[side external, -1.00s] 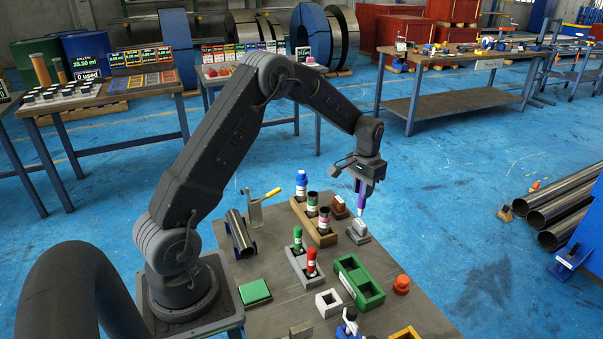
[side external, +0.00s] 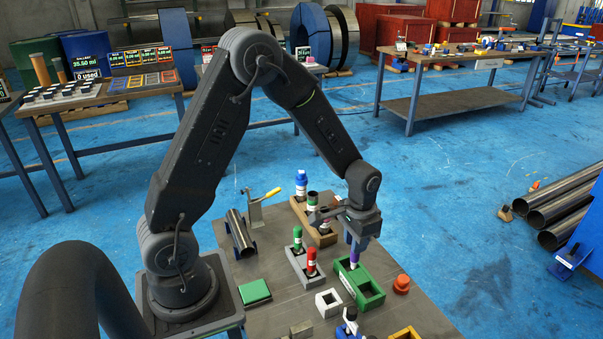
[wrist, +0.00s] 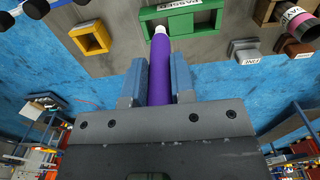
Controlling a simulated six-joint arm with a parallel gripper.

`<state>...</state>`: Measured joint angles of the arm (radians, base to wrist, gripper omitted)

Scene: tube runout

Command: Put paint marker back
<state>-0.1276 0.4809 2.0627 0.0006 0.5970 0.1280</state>
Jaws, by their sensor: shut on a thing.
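My gripper (side external: 357,243) is shut on a purple paint marker (wrist: 160,72), which points down with its white end (wrist: 159,30) away from the jaws. The marker also shows in the side view (side external: 354,259). It is over the green two-compartment box (side external: 372,293), at the compartment farther from the side camera. I cannot tell whether its lower end is inside. The box, with a "PASSED" label, also shows in the wrist view (wrist: 148,14). A wooden rack (side external: 325,238) holds a blue-capped marker (side external: 301,184) and dark-bodied markers, partly hidden by my gripper.
A grey rack (side external: 300,268) holds a green marker (side external: 297,238) and a red marker (side external: 311,261). A white square holder (side external: 328,302), an orange-red cap (side external: 401,284), a green pad (side external: 254,291) and a yellow frame (side external: 405,334) stand nearby. A grey labelled block (wrist: 245,50) is beside the box.

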